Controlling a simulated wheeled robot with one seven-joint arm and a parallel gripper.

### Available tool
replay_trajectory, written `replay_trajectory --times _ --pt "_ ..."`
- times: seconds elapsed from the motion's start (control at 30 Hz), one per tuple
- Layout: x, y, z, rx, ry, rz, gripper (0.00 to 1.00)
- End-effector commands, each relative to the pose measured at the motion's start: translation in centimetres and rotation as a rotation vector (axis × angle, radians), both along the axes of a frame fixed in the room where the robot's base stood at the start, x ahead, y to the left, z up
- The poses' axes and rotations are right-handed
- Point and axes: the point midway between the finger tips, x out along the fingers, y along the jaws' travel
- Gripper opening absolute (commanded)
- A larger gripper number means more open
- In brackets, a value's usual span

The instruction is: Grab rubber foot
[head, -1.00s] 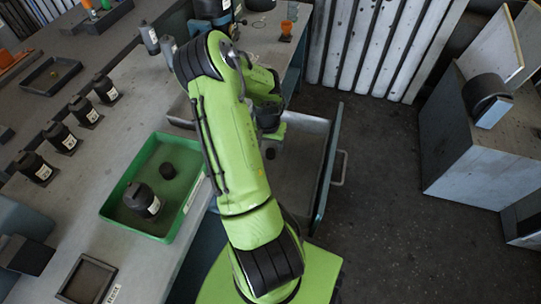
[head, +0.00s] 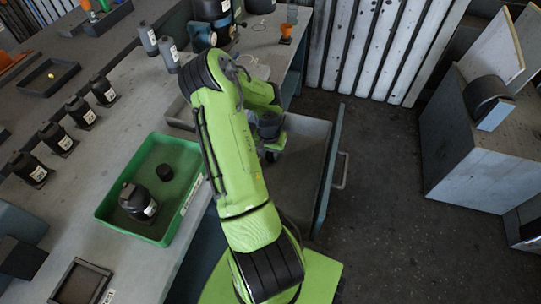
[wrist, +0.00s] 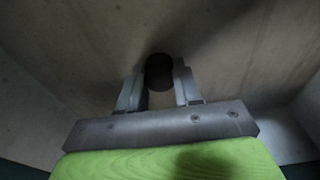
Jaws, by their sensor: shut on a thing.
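The rubber foot (wrist: 159,70) is a small, dark, round piece between my fingertips in the wrist view. My gripper (wrist: 159,84) is shut on it, one finger on each side. In the head view my gripper (head: 270,156) is over the open drawer (head: 302,160), largely hidden by my wrist. The foot cannot be made out clearly there. The wrist view shows bare grey drawer surfaces around the foot; I cannot tell if it touches the bottom.
A green tray (head: 112,212) on the bench (head: 100,150) holds a black bottle-like part (head: 138,200) and a small black cap (head: 165,172). Several similar black parts stand in a row at left. The drawer's handle (head: 342,170) sticks out over clear floor.

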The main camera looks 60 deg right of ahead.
Motion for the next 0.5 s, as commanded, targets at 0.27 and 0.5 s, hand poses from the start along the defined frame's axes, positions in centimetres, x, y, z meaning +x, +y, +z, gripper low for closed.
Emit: replay_trajectory --times 0.27,0.5 --pt "0.1 0.0 1.1 -0.002 -0.002 0.0 0.05" --pt "0.1 -0.1 7.0 -0.004 -0.005 -0.001 0.05"
